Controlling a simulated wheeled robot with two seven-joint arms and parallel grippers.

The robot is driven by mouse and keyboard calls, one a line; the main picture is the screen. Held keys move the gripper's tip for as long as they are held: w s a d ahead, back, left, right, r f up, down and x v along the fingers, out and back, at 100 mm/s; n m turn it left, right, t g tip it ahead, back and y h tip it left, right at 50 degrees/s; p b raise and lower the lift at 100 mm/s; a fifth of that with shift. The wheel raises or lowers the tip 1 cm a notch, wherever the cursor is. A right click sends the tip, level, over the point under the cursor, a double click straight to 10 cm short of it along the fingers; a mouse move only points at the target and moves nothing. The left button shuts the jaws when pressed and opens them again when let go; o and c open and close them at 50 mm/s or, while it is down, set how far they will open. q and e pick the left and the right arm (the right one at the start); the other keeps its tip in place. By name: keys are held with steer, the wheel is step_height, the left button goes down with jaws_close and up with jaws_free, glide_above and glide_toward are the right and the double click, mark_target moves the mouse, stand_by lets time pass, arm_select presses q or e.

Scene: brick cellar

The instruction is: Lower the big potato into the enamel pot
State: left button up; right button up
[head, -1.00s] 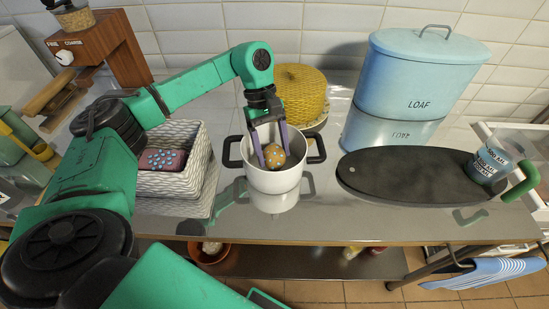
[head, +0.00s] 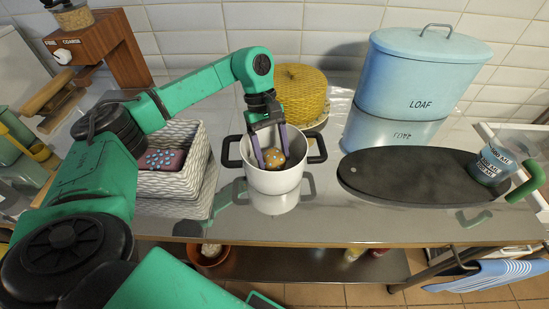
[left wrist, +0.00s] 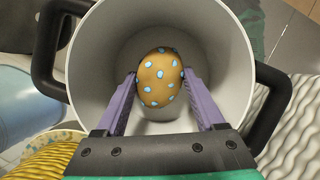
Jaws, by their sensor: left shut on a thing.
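The big potato (head: 275,160) is brown with pale blue spots. My left gripper (head: 273,158) points down and is shut on it, one purple finger on each side. The potato is inside the mouth of the white enamel pot (head: 275,181), which has black side handles. In the left wrist view the potato (left wrist: 160,77) sits between the fingertips (left wrist: 160,78), with the inner wall of the pot (left wrist: 215,50) around it. I cannot tell whether it touches the pot's floor. My right gripper is not in view.
A white woven basket (head: 175,182) holding a spotted reddish thing (head: 163,160) stands left of the pot. A yellow woven dome (head: 302,92) and a blue bread bin (head: 420,65) stand behind. A dark oval board (head: 400,178) bearing a cup (head: 492,165) lies to the right.

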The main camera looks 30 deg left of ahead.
arm_select(q)
steer(key=shift+f+b, duration=0.5)
steer(key=shift+f, duration=0.2)
stand_by(0.3)
steer(key=o, duration=1.5)
steer(key=shift+r, duration=0.1)
steer(key=p+v, duration=0.1)
steer(key=v, duration=1.3)
steer(key=shift+r, duration=0.25)
